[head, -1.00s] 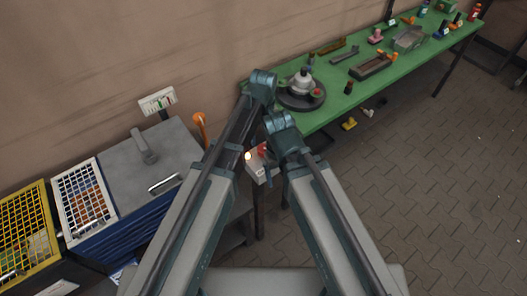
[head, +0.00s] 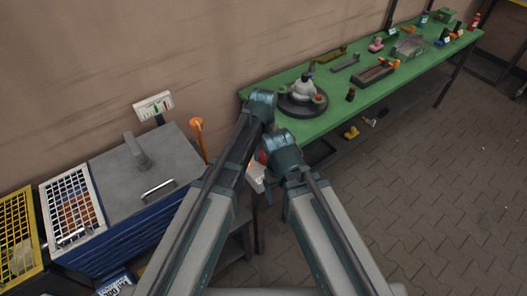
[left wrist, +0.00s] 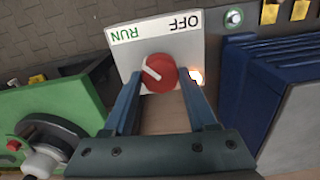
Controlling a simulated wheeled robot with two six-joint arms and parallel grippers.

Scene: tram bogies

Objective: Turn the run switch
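The run switch is a red round knob (left wrist: 160,73) with a white pointer line, on a white panel (left wrist: 205,50) lettered OFF and RUN, upside down in the left wrist view. The pointer slants toward the upper left, on the RUN side. A lamp (left wrist: 196,76) glows beside the knob. My left gripper (left wrist: 160,76) is open, one finger on each side of the knob. I cannot tell whether the fingers touch it. In the head view the switch box (head: 256,178) is mostly hidden behind my arms. My right gripper's fingers do not show.
A green workbench (head: 330,115) with a round dark fixture (head: 303,104) and several small parts stands behind the box. At left are a grey-topped blue cabinet (head: 125,228) and wire-mesh trays (head: 72,206). Paved floor (head: 440,200) lies open at the right.

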